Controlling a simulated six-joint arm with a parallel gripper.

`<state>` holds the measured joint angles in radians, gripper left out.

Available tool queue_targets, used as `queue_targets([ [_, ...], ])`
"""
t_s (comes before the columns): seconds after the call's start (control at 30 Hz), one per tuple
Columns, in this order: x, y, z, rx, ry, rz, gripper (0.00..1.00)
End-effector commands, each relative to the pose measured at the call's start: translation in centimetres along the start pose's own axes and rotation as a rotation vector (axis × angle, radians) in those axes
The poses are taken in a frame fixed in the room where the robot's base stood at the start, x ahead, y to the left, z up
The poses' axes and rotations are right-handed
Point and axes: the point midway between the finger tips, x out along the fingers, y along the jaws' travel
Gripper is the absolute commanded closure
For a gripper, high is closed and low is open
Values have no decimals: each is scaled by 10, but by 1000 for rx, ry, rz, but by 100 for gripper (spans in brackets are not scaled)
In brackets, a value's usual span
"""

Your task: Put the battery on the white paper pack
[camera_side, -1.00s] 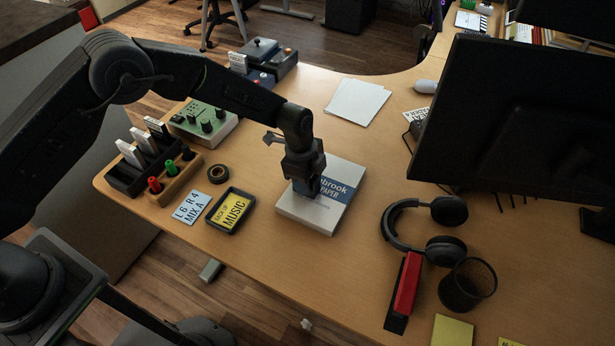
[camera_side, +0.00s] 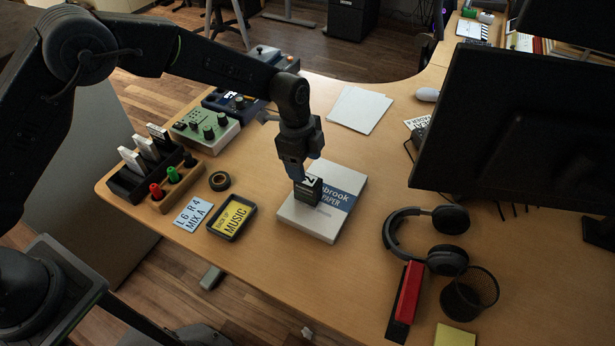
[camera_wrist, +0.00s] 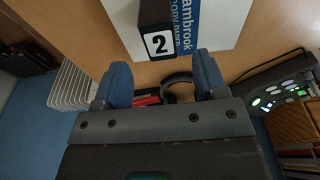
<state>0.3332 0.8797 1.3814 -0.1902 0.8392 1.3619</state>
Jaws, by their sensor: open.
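The white paper pack (camera_side: 318,228) with a blue band lies flat on the desk in the side view; it also shows in the wrist view (camera_wrist: 223,32). The battery (camera_side: 308,191) is a dark block with a white label; it rests on the pack. In the wrist view the battery (camera_wrist: 156,28) shows a white "2" label and sits beyond my fingertips. My gripper (camera_side: 300,174) is just above the battery in the side view. In the wrist view my gripper (camera_wrist: 163,72) has its two blue fingers apart with nothing between them.
Left of the pack are a black tray with a yellow "MUSIC" card (camera_side: 232,218), a tape roll (camera_side: 219,181) and a rack of batteries (camera_side: 145,165). Headphones (camera_side: 447,220), a red stapler-like object (camera_side: 405,300) and a mesh cup (camera_side: 470,293) stand right. A large monitor (camera_side: 510,125) blocks the right side.

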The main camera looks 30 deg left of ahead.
Motion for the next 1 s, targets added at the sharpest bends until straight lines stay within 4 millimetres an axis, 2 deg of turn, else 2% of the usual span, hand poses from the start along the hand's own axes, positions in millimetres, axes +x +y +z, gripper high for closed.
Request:
queue_targets([
  [0.03, -10, 0, 0, 0, 1, -3, 34],
  [0.2, -32, 0, 0, 0, 0, -1, 34],
  [0.57, -42, 0, 0, -2, -1, 0, 34],
  [0.67, -55, 2, 4, -33, 0, -13, 34],
  [0.77, -87, 9, 14, -120, 4, -47, 34],
  [0.83, -118, 19, 25, -213, 9, -80, 34],
  [1.0, -190, 61, 58, -479, 28, -167, 34],
])
